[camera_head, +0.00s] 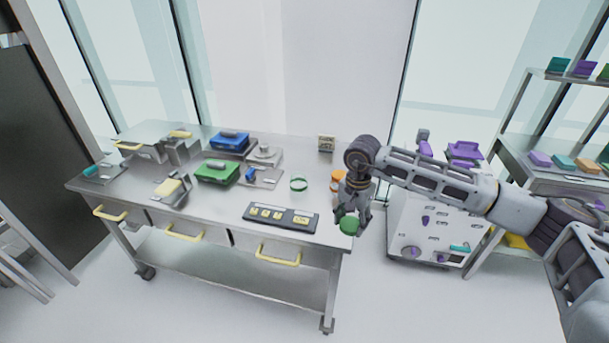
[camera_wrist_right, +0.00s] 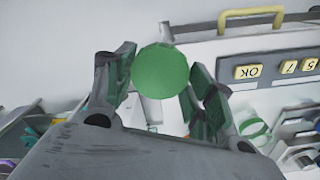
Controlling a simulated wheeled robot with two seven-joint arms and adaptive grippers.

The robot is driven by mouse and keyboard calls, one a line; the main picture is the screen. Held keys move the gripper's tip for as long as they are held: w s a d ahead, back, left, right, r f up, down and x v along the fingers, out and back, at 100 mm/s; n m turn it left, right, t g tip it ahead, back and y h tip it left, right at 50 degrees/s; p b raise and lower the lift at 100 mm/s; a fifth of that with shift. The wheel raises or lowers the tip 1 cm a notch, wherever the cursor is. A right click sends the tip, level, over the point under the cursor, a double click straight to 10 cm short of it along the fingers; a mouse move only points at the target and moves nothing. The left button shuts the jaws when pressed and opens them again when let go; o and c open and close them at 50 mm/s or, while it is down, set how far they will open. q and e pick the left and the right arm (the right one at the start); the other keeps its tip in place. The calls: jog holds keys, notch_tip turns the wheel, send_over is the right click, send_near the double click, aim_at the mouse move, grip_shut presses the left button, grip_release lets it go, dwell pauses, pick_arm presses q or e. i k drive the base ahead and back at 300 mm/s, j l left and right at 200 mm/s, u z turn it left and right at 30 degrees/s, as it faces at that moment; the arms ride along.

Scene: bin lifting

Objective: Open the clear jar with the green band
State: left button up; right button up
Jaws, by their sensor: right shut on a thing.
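The clear jar with the green band (camera_head: 299,184) stands on the metal workbench, and only its green ring shows clearly. It also appears at the lower right of the right wrist view (camera_wrist_right: 253,127). My right gripper (camera_head: 352,216) is shut on a round green lid (camera_head: 349,226). The lid (camera_wrist_right: 160,72) sits between the two fingers in the right wrist view, apart from the jar. In the head view the gripper and lid are at the bench's front right corner, seen against the floor. My left gripper is not in view.
A dark keypad panel with yellow keys (camera_head: 281,216) lies at the bench's front edge. An orange container (camera_head: 336,180) stands just left of my right wrist. Blue (camera_head: 229,141) and green (camera_head: 217,172) boxes are further left. A white cabinet (camera_head: 428,226) stands right of the bench.

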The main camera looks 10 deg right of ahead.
aim_at(298, 181)
jog(key=i, duration=1.15)
